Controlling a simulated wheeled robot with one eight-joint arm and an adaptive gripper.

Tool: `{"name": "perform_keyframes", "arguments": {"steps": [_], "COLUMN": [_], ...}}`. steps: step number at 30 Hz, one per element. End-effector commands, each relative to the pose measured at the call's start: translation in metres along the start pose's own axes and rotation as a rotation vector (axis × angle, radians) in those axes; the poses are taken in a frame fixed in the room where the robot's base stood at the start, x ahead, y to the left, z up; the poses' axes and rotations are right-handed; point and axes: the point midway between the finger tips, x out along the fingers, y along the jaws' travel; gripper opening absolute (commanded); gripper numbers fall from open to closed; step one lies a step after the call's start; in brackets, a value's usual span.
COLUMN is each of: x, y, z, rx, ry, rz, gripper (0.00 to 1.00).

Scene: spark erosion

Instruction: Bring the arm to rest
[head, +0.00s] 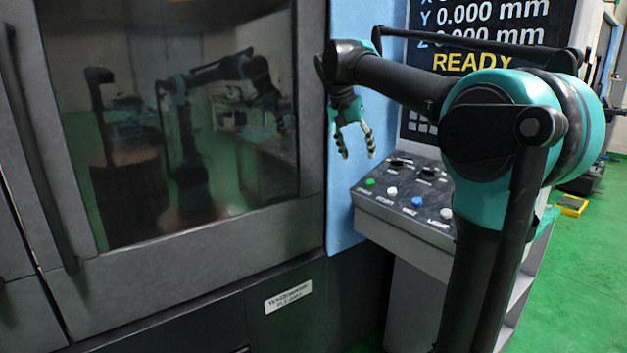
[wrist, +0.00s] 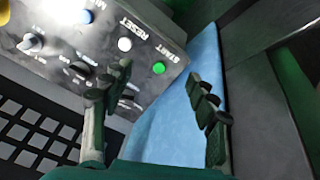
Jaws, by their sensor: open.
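My gripper (head: 356,150) hangs at the end of my raised arm in the head view, fingers pointing down. It is in the air by the left end of the control panel (head: 400,215). In the wrist view my gripper (wrist: 162,112) has its two fingers apart with nothing between them. The green START button (wrist: 158,68) and the white RESET button (wrist: 124,44) show beyond the fingertips. The fingers look apart from the panel.
The machine's dark door with a window (head: 180,120) fills the left. A screen reading READY (head: 470,62) stands behind my arm. A blue panel (head: 350,215) lies between door and controls.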

Motion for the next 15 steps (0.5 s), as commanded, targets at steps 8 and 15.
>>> {"name": "perform_keyframes", "arguments": {"steps": [8, 15], "x": [0.065, 0.162], "y": [0.015, 0.048], "z": [0.035, 0.112], "rx": [-0.074, -0.192], "ry": [-0.024, -0.041], "rz": [-0.051, -0.139], "gripper": [0.59, 0.59]}}
